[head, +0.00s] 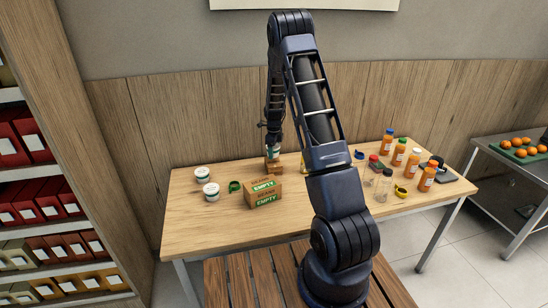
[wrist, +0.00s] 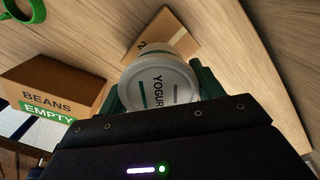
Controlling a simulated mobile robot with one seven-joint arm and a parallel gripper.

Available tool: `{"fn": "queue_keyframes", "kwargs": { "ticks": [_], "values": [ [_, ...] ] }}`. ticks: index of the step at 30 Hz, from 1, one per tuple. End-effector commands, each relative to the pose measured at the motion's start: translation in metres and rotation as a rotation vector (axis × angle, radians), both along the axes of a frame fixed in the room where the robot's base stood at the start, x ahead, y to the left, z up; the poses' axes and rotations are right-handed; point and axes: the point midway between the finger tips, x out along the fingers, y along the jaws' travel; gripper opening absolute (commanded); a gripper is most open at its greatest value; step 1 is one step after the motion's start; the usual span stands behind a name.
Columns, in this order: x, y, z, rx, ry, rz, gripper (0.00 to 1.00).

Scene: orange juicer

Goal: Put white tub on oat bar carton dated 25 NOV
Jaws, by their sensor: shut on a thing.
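My gripper (wrist: 160,97) is shut on a white tub (wrist: 158,80) lettered "YOGUR…", its lid facing the wrist camera. In the head view my gripper (head: 273,152) is at the back middle of the table, over a small brown carton (head: 273,167). In the wrist view this carton (wrist: 176,24) lies beyond the tub, partly hidden by it. Only a "2" of its print shows, so I cannot read its date. I cannot tell whether tub and carton touch. Two other white tubs (head: 202,174) (head: 211,191) stand at the table's left.
A cardboard box marked "BEANS EMPTY" (head: 265,191) stands just in front of the carton and also shows in the wrist view (wrist: 50,88). A green ring-shaped item (head: 235,186) lies left of it. Orange bottles (head: 398,153) and jars crowd the table's right.

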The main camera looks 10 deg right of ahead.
Motion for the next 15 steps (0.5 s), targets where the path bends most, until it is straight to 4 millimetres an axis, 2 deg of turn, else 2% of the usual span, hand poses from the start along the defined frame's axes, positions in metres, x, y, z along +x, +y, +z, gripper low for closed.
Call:
{"fn": "queue_keyframes", "kwargs": {
  "ticks": [6,15],
  "values": [
    [-0.001,0.0,-0.03,0.001,0.003,-0.001,0.4],
    [0.0,0.0,-0.035,0.0,0.0,-0.001,0.4]
  ]
}}
